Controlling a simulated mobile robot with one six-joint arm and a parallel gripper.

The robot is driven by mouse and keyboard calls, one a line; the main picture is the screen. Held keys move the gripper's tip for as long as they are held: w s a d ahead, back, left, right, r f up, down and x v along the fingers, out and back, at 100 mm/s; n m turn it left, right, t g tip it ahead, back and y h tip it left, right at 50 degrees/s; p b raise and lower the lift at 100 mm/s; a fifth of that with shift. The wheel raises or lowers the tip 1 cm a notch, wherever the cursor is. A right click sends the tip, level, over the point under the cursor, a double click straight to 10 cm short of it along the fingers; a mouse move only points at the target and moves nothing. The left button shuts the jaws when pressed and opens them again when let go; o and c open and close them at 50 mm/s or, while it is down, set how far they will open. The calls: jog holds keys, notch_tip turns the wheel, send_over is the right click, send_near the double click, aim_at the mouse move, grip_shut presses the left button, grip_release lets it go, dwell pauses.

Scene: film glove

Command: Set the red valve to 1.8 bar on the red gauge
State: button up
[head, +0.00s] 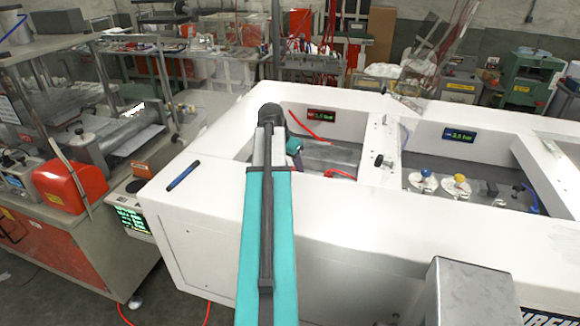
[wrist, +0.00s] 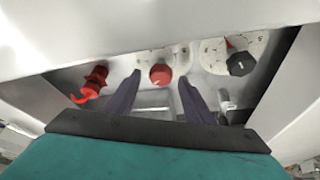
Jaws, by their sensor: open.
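The red valve (wrist: 160,74) is a round red knob in front of a pale scale plate in the wrist view. My gripper (wrist: 160,79) is open, with one dark finger to each side of the knob. Gaps show between the fingers and the knob, and whether they reach its depth is unclear. The red gauge (head: 321,114) is a small red-framed display on the inner back wall of the left bay in the head view. Its digits are small and look like 3.5 bar, but I cannot read them surely. My arm hides the valve in the head view.
A black knob (wrist: 241,63) on a white dial is right of the valve, and a red fitting (wrist: 92,82) is left. White bay walls (wrist: 90,40) enclose the space closely.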

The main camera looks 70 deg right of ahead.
jog(key=shift+f, duration=0.2)
jog(key=c, duration=1)
jog(key=shift+a+f, duration=0.1)
jog(key=shift+a, duration=0.3)
jog(key=shift+c, duration=0.2)
jog(key=shift+d, duration=0.35)
jog(key=shift+d+m, duration=0.1)
jog(key=shift+m, duration=0.2)
